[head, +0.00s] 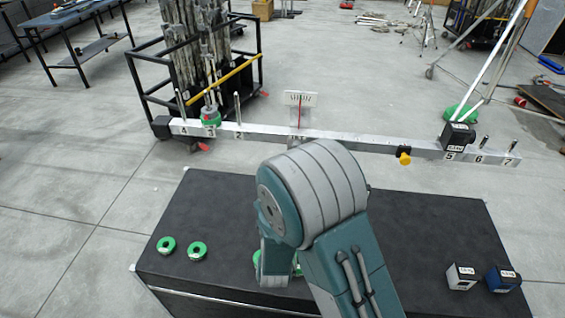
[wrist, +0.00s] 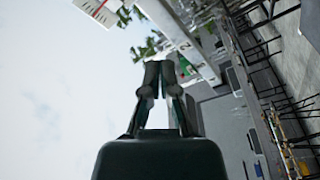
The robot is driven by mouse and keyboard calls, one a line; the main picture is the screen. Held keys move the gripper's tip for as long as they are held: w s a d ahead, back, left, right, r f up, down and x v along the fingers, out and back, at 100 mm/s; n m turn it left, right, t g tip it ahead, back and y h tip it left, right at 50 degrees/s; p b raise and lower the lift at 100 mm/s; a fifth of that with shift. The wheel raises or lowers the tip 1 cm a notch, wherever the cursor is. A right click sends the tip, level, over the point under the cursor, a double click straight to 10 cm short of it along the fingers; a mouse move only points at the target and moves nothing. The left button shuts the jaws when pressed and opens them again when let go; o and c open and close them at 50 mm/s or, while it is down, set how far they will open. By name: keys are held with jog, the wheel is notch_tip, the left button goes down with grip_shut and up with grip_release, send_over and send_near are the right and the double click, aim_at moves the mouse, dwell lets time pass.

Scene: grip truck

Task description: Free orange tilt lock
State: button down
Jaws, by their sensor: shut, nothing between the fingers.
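The orange-yellow tilt lock knob (head: 404,158) sits on a black mount on the front of the grey balance beam (head: 340,140), right of its middle. The beam slopes down to the right in the head view. My gripper (wrist: 160,72) shows in the wrist view with its two fingers shut tip to tip and nothing between them. In the head view my arm hides the gripper, and the knob is clear of the arm, to its upper right. I cannot see the knob in the wrist view.
A green ring weight (head: 211,117) sits at peg 3 and a black block (head: 457,137) near peg 5. On the black table (head: 420,225) lie green rings (head: 197,250), some partly behind my arm, a grey block (head: 461,277) and a blue block (head: 503,280). A scale plate (head: 300,98) rises behind the beam.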

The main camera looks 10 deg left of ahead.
jog(key=w, duration=1.3)
jog(key=shift+d+f, duration=0.15)
jog(key=shift+d, duration=0.05)
jog(key=n, duration=0.2)
jog(key=d+n+g, duration=0.1)
jog(key=n, duration=0.1)
jog(key=d+f+n, duration=0.1)
jog(key=n, duration=0.1)
jog(key=shift+d+f, duration=0.1)
jog(key=shift+d, duration=0.25)
dwell(0.7)
